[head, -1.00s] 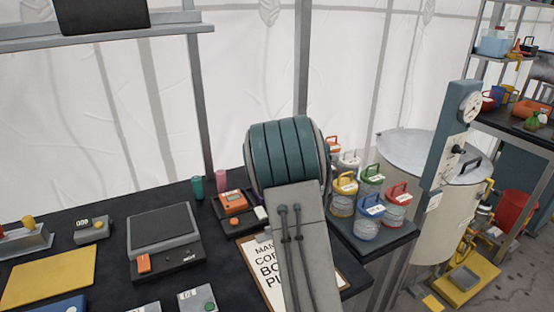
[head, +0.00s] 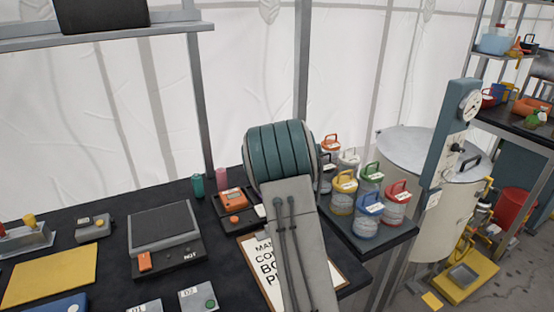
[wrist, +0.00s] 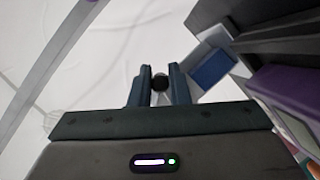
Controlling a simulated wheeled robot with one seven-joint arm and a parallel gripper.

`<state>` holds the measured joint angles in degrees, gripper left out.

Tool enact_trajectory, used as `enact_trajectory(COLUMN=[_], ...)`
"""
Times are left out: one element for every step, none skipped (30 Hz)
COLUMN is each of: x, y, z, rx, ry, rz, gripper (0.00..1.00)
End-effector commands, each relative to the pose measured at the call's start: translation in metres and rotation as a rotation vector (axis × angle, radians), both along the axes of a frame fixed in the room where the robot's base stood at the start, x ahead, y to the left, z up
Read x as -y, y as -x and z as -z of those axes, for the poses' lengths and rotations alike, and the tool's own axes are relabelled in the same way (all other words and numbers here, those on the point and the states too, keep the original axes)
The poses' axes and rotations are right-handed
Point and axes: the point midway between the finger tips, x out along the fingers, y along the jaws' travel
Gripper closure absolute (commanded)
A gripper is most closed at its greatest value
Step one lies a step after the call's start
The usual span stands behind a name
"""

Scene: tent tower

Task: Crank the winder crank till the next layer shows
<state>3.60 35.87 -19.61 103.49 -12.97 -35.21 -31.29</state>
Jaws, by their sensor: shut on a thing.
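In the wrist view my gripper (wrist: 161,88) has its two dark blue fingers closed around a small round black knob (wrist: 160,82). The knob looks like the end of a crank handle; the rest of the crank is hidden or too dark to make out. A pale block with a blue face (wrist: 212,68) is just right of the fingers. In the head view my own arm hides the gripper and whatever it holds. No winder or layer can be clearly made out in either view.
A dark bench holds a scale (head: 165,235), a yellow mat (head: 48,275), an orange meter (head: 232,200) and a clipboard (head: 262,275). Several lidded jars (head: 369,212) stand on a side shelf. A large drum (head: 425,190) and a grey-blue dial post (head: 452,135) are at right.

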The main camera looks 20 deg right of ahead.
Motion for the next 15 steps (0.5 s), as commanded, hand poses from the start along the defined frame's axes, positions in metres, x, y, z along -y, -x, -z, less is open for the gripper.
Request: enact_trajectory(x=[0.001,0.001,0.000,0.001,0.000,0.000,0.000,-0.001,-0.001,-0.002,-0.003,-0.003,-0.004,-0.004,-0.005], y=[0.000,0.000,0.000,0.000,0.000,0.000,0.000,0.000,0.000,0.000,0.000,0.000,0.000,0.000,0.000], z=[0.001,0.001,0.003,0.003,0.004,0.005,0.006,0.007,0.008,0.008,0.009,0.009,0.010,0.011,0.012], rx=[0.000,0.001,0.000,-0.001,-0.001,-0.002,-0.004,-0.005,-0.007,-0.008,-0.009,-0.010,-0.011,-0.012,-0.013], ry=[-0.014,-0.028,-0.051,-0.074,-0.101,-0.137,-0.165,-0.194,-0.230,-0.257,-0.281,-0.311,-0.332,-0.350,-0.370], rz=[0.001,0.001,0.000,0.001,0.000,0.001,0.001,0.001,0.001,0.001,0.000,0.000,0.000,0.001,0.000], gripper=[1.00,1.00,1.00,1.00,1.00,1.00,1.00,1.00,1.00,1.00,1.00,1.00,1.00,1.00,1.00])
